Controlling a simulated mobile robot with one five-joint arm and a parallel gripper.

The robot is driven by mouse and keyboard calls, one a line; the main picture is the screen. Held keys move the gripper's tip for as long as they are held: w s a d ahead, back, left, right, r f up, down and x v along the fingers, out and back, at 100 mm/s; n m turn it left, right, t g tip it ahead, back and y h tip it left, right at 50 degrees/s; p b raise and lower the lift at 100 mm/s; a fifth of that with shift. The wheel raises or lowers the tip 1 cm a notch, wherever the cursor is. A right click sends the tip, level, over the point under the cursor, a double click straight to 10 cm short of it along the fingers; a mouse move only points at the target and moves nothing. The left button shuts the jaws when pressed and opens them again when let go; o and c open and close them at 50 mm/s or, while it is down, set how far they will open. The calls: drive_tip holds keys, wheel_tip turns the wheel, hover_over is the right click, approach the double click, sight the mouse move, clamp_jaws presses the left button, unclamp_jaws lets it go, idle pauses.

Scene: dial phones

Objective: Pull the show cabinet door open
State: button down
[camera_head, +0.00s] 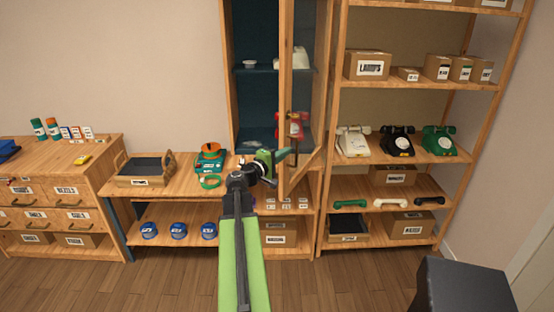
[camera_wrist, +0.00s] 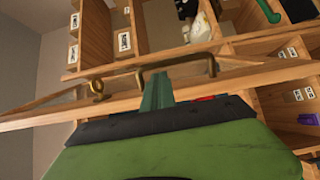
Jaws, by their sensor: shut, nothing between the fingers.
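The show cabinet (camera_head: 233,90) is tall, with a wooden frame and a dark teal inside. Its wood-framed glass door (camera_head: 286,60) stands ajar, swung out from the right side. The door frame (camera_wrist: 225,82) crosses the wrist view, with a brass bar handle (camera_wrist: 178,63) and a small brass key or ring (camera_wrist: 97,87). My gripper (camera_head: 284,153) is shut and empty at the door's left edge, low on the door. In the wrist view its teal fingers (camera_wrist: 158,92) reach to the handle bar; I cannot tell whether they touch it.
A red phone (camera_head: 292,124) and a white phone (camera_head: 293,57) show at the cabinet. An open shelf (camera_head: 333,200) with phones and boxes stands close on the right. A low bench (camera_head: 122,208) with a tray and a drawer unit (camera_head: 100,180) stand left.

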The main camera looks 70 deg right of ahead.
drive_tip(key=shift+x, duration=1.15)
